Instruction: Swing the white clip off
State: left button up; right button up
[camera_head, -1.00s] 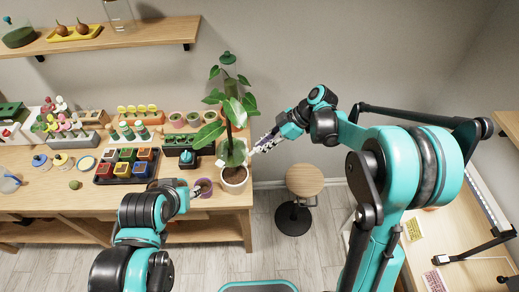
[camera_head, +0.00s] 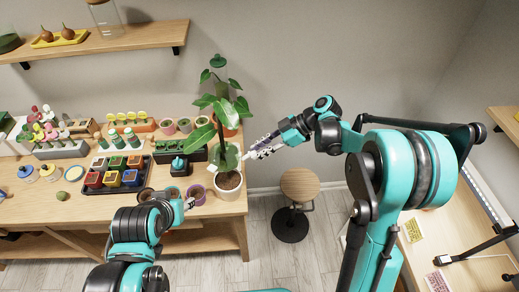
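A tall potted plant with large green leaves (camera_head: 203,136) stands in a white pot (camera_head: 229,187) at the table's right end. A small white piece (camera_head: 248,155) shows beside its stem, at the tips of my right gripper (camera_head: 257,148); it may be the white clip, but it is too small to be sure. My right gripper reaches in from the right, close to the plant. Whether its fingers are closed on the white piece cannot be made out. My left gripper (camera_head: 190,203) is low in front of the table, by a purple pot (camera_head: 197,194); its fingers are too small to read.
The wooden table (camera_head: 60,213) holds a dark tray of coloured pots (camera_head: 115,172), a green-and-black planter (camera_head: 194,156) and several small pots. A wall shelf (camera_head: 130,39) is above. A round stool (camera_head: 299,184) stands right of the table. The floor around it is clear.

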dwell(0.3)
jog(key=v, duration=1.2)
pick_arm(q)
notch_tip(320, 180, down, 11)
jog(key=b, duration=1.1)
pick_arm(e)
jog(key=s+d+f+m+t+h, duration=0.3)
jog(key=s+f+m+t+h, duration=0.4)
jog(key=s+f+m, duration=0.8)
jog(key=s+m+h, duration=0.3)
jog(key=s, duration=0.1)
jog(key=shift+d, duration=0.2)
pick_arm(q)
jog(key=shift+o, duration=0.6)
pick_arm(e)
jog(key=shift+f, duration=0.1)
